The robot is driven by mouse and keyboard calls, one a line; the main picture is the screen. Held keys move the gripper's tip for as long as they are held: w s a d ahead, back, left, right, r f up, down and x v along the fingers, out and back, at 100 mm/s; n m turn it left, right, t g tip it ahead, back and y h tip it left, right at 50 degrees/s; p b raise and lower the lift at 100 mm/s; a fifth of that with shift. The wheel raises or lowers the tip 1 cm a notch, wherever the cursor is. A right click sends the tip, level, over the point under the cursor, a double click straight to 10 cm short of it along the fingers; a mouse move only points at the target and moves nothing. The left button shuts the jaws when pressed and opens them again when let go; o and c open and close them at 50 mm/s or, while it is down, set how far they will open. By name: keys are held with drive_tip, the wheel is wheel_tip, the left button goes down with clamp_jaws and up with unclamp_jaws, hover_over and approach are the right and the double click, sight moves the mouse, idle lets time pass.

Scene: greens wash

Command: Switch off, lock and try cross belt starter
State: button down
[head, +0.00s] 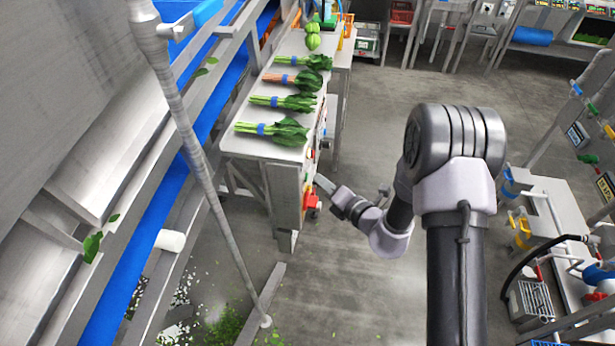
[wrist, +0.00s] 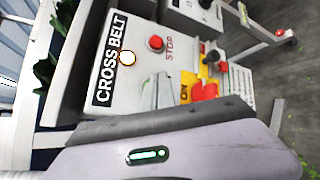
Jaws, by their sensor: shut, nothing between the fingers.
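The cross belt starter is a grey box with a black "CROSS BELT" label (wrist: 110,58) in the wrist view. On its face are a pale round lamp (wrist: 127,58), a red STOP button (wrist: 155,43) and a red switch handle (wrist: 205,91) on a yellow plate marked "ON". The handle's exact setting is hard to tell. In the head view the red switch (head: 310,201) shows at the near end of the packing bench. My gripper (head: 323,183) is shut and empty, close beside the switch; contact cannot be told. My wrist housing covers the lower wrist view.
Bunches of greens (head: 273,130) lie on the bench (head: 240,147). A blue conveyor belt (head: 150,250) and a slanted post (head: 200,160) stand to the left. Open concrete floor (head: 345,290) lies in front. A table (head: 550,205) with coloured hooks and locks stands at right.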

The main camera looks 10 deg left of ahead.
drive_tip(key=d, duration=0.5)
drive_tip(key=shift+s, duration=0.1)
drive_tip(key=shift+f, duration=0.1)
idle(0.6)
